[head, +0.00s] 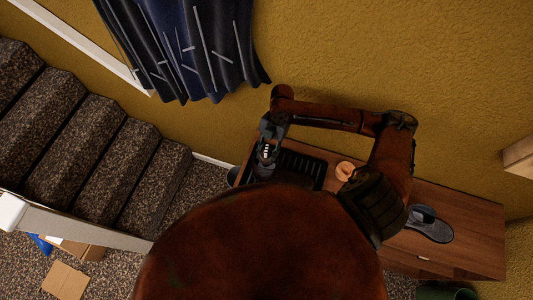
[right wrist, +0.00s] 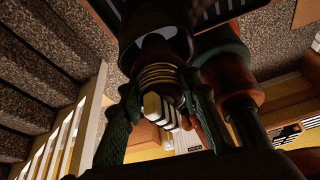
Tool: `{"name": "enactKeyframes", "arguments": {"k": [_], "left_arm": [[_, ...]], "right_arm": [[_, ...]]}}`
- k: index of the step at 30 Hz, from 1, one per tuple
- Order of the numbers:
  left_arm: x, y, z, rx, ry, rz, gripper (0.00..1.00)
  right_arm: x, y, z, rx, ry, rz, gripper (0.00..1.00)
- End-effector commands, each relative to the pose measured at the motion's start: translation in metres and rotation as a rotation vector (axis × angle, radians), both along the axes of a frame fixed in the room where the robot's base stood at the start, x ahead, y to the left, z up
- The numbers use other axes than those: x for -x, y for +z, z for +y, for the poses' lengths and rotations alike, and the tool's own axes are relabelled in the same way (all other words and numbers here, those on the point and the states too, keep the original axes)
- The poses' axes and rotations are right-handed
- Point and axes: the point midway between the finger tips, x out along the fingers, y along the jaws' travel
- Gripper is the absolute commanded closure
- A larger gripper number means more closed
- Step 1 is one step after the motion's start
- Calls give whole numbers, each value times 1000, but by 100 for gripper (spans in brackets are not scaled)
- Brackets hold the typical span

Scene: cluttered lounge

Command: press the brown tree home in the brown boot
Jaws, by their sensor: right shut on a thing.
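My right gripper (head: 267,146) hangs over the left end of the wooden cabinet, beside a black ridged tray. In the right wrist view its two fingers (right wrist: 158,98) are shut on a ringed piece (right wrist: 160,77) with gold bands, which appears to be the tree. The piece points toward a dark round opening with a pale rim (right wrist: 155,44). This may be the boot's top, but dark shading hides its colour and shape. I cannot tell how deep the tree sits in it. In the head view my own body hides the area below the gripper. My left gripper is not in view.
The black tray (head: 302,167) lies on the wooden cabinet (head: 470,215). A round orange-tan thing (head: 345,170) stands right of it, and a grey shoe (head: 430,224) lies farther right. Stairs (head: 90,150) rise at the left. A dark curtain (head: 190,45) hangs behind.

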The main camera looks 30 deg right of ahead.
Motion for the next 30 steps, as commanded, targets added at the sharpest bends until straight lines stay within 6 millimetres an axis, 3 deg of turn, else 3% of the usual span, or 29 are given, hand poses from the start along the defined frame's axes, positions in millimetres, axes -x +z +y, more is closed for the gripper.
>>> {"name": "enactKeyframes", "arguments": {"k": [30], "left_arm": [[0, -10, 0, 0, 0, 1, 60]], "right_arm": [[0, -25, 0, 0, 0, 0, 98]]}}
